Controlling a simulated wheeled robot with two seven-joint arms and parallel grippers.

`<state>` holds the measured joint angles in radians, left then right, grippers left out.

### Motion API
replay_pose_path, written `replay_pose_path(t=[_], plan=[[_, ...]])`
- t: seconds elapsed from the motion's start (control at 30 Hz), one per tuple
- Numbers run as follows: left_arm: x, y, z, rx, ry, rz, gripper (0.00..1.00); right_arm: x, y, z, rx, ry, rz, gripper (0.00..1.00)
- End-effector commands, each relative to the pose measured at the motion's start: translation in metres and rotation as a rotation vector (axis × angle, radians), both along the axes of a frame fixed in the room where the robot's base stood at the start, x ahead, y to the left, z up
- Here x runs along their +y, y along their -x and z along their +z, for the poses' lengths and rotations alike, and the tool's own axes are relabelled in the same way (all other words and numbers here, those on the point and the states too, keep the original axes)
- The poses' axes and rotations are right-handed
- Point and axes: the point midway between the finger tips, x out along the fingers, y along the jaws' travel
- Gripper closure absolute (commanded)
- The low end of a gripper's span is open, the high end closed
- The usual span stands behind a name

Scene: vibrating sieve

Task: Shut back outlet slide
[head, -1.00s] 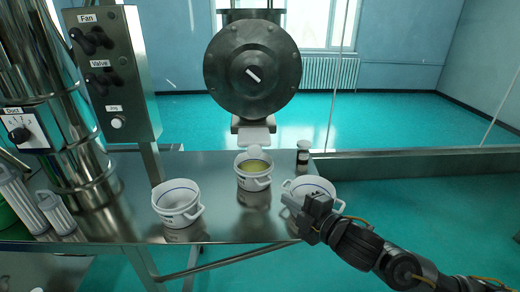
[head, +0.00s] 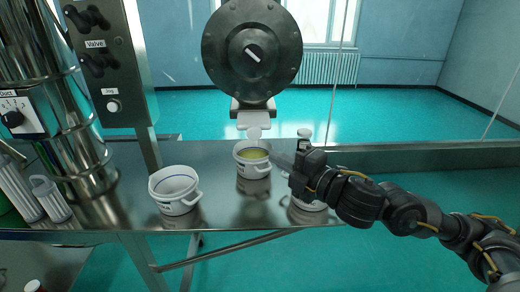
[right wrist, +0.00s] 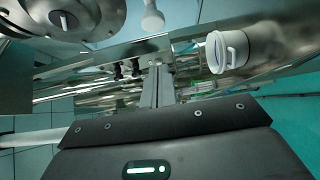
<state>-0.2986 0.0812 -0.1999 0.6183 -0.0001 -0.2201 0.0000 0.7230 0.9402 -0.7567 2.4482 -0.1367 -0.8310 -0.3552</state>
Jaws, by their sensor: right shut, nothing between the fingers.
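A dark round machine body (head: 252,50) with a pale bar at its centre stands at the back. Below it a pale outlet piece (head: 252,118) with a rounded knob end (head: 254,133) sticks out toward me; it looks like the outlet slide, but I cannot tell whether it is open or shut. The knob also shows in the right wrist view (right wrist: 152,17). My right gripper (head: 276,158) is shut and empty, in front of and right of the knob, beside the middle pot. Its fingers point up in the right wrist view (right wrist: 157,85). My left gripper is out of view.
A white pot (head: 240,166) with yellow contents stands under the outlet. An empty white pot (head: 174,203) stands left; another (head: 308,204) is mostly behind my right arm. A control panel (head: 103,60) rises at left above the steel table (head: 215,210).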

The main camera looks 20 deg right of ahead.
Motion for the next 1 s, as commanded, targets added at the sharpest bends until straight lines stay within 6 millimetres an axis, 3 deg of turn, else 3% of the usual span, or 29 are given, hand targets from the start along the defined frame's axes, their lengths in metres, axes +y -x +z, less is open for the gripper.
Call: replay_pose_path(t=[0.03, 0.27, 0.5, 1.0], plan=[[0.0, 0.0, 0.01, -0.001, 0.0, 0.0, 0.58, 0.007, -0.011, 0.006, 0.003, -0.006, 0.002, 1.0], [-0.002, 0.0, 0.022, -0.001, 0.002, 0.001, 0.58, 0.03, -0.053, 0.006, 0.003, -0.004, 0.001, 1.0], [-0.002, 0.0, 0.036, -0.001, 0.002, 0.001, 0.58, 0.021, -0.083, 0.005, 0.003, -0.001, -0.001, 1.0], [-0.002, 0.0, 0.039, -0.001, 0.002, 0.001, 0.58, 0.018, -0.093, 0.002, 0.002, -0.001, 0.001, 1.0]])
